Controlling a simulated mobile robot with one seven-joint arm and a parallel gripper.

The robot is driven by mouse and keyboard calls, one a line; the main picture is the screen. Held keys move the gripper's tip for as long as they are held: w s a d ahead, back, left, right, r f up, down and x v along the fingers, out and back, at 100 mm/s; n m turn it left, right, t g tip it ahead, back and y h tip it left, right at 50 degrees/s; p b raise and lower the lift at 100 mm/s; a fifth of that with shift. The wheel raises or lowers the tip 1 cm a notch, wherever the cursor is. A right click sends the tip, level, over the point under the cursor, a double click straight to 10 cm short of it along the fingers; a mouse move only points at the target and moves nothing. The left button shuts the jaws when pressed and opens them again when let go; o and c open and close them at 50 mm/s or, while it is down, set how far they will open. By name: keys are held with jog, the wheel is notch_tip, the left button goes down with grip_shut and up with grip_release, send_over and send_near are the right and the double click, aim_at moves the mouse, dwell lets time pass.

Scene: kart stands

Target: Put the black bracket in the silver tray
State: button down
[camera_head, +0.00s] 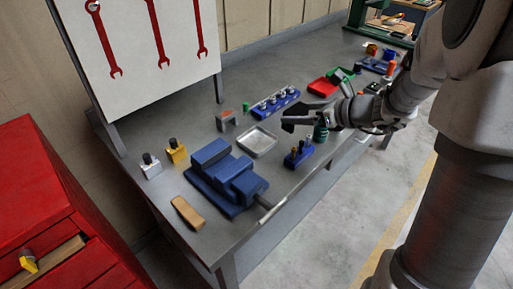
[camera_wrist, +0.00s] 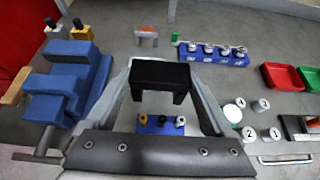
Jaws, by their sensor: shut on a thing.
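My gripper (camera_head: 308,122) is above the bench's front part, to the right of the silver tray (camera_head: 257,141). The tray is a shallow, empty metal dish that lies on the bench between the blue vise and the blue socket rack. In the wrist view, the black bracket (camera_wrist: 161,73) is a dark U-shaped piece gripped between my two fingers (camera_wrist: 165,88), its legs pointing down the picture. It is held clear of the bench.
A blue vise (camera_head: 226,178) stands left of the tray, with a handle at the front edge. A blue rack (camera_head: 274,102) is behind it, and a small blue holder (camera_head: 299,154) is at the right. A grey and orange bracket (camera_head: 226,120) stands behind. A red bin (camera_head: 322,87) is farther right.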

jog(key=x, duration=0.4)
jog(key=s+a+b+x, duration=0.1)
jog(key=x, duration=0.4)
jog(key=s+f+b+x, duration=0.1)
jog(key=x, duration=0.3)
jog(key=shift+s+a+f, duration=0.1)
jog(key=shift+a, duration=0.4)
jog(key=shift+f+b, duration=0.5)
jog(key=shift+f, duration=1.4)
jog(key=shift+f, duration=0.2)
grip_release()
